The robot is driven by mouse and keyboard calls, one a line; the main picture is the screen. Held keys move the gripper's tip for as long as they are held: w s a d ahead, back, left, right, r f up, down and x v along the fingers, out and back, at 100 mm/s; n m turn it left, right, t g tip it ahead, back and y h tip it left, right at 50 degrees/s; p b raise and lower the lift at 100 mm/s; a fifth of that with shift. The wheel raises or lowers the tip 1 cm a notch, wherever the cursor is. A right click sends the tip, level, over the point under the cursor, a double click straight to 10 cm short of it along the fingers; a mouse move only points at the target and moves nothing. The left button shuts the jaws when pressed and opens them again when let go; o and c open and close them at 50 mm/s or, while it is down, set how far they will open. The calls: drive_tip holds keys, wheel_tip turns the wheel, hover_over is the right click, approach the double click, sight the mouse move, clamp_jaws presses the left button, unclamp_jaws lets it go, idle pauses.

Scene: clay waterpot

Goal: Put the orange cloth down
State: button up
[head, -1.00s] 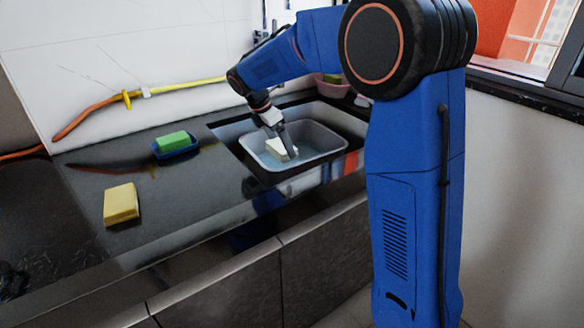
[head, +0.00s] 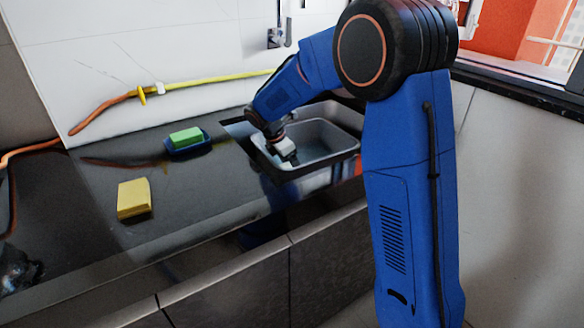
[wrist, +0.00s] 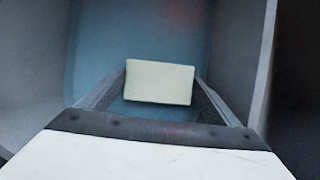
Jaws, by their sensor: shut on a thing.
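I see no orange cloth in either view. My gripper (head: 290,160) is inside the sink basin (head: 335,135), near its left side. In the wrist view my gripper (wrist: 160,90) is shut on a pale cream rectangular block (wrist: 160,82), with one finger at each side. The blue-grey basin floor (wrist: 135,30) shows beyond the block. In the head view the gripper hides most or all of the block. I cannot tell whether the block touches the basin floor.
A yellow sponge (head: 133,198) lies on the dark counter (head: 190,190). A green sponge (head: 186,136) rests in a blue dish (head: 188,149) left of the sink. A yellow and orange hose (head: 195,84) runs along the wall. The counter between sponge and sink is clear.

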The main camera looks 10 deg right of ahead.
drive_tip(key=shift+f, duration=0.1)
drive_tip(key=o, duration=0.7)
drive_tip(key=shift+c, duration=0.2)
drive_tip(key=v, duration=1.2)
